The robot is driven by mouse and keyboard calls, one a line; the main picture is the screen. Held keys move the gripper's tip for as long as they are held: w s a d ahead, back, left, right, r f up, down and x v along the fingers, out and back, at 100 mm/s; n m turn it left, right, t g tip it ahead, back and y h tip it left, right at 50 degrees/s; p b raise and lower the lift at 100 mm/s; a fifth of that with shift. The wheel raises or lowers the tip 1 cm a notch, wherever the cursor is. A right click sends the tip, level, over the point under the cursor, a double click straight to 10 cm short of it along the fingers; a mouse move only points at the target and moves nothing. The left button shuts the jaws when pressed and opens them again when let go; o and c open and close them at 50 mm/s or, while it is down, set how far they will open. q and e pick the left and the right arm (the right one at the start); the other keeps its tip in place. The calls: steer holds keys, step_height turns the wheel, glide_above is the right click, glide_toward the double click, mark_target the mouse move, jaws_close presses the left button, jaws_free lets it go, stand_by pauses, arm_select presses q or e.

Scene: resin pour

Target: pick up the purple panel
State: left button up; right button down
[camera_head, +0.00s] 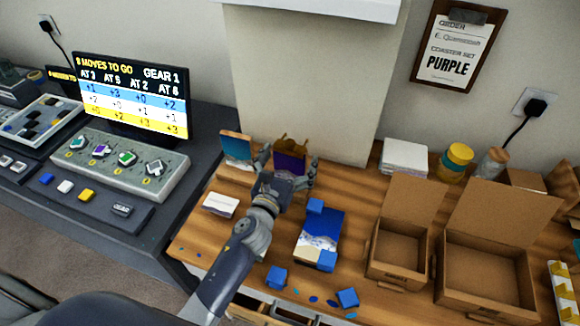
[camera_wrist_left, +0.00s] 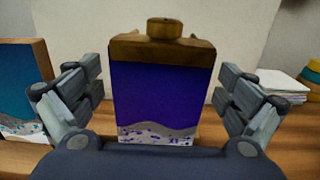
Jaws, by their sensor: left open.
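The purple panel (camera_head: 290,163) stands upright at the back of the wooden table, against a wooden holder. In the left wrist view the purple panel (camera_wrist_left: 158,95) is centred, with a pale speckled band along its bottom and a wooden clamp-like piece (camera_wrist_left: 163,42) over its top. My left gripper (camera_head: 287,168) is open in front of it. Its fingers stand one on each side of the panel, with visible gaps. In the left wrist view the left gripper (camera_wrist_left: 158,100) holds nothing. The panel's lower edge is hidden by the gripper body. My right gripper is not in view.
A blue panel (camera_head: 236,145) stands left of the purple one. A blue-and-white panel (camera_head: 320,228) with blue blocks lies in front. Open cardboard boxes (camera_head: 400,243) stand to the right, with white stacked squares (camera_head: 404,157) behind. A white card (camera_head: 220,204) lies at left.

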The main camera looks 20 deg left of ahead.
arm_select(q)
steer(key=c, duration=1.1)
steer(key=shift+c, duration=0.2)
